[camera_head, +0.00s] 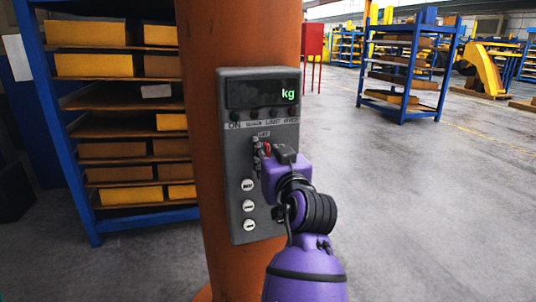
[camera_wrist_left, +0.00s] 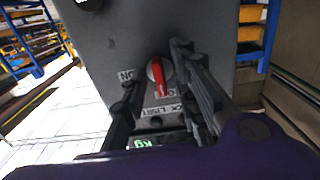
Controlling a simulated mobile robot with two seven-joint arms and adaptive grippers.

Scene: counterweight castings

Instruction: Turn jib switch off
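The jib switch is a red rotary knob (camera_wrist_left: 158,76) on a grey control box (camera_head: 236,165) fixed to an orange column. In the left wrist view, which sees the box upside down, the knob's red handle runs nearly up and down the picture. An "ON" label shows to its left, and another label below it is partly covered. My left gripper (camera_head: 265,153) is at the box front. In the left wrist view its dark fingers (camera_wrist_left: 155,80) stand apart on either side of the knob, with visible gaps. In the head view the gripper hides most of the knob (camera_head: 267,149). My right gripper is not in view.
The box has a display (camera_head: 262,93) reading "kg" in green and several white buttons (camera_head: 248,205) low on its front. The orange column (camera_head: 225,30) stands behind it. A blue rack (camera_head: 80,200) with yellow bins is at left.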

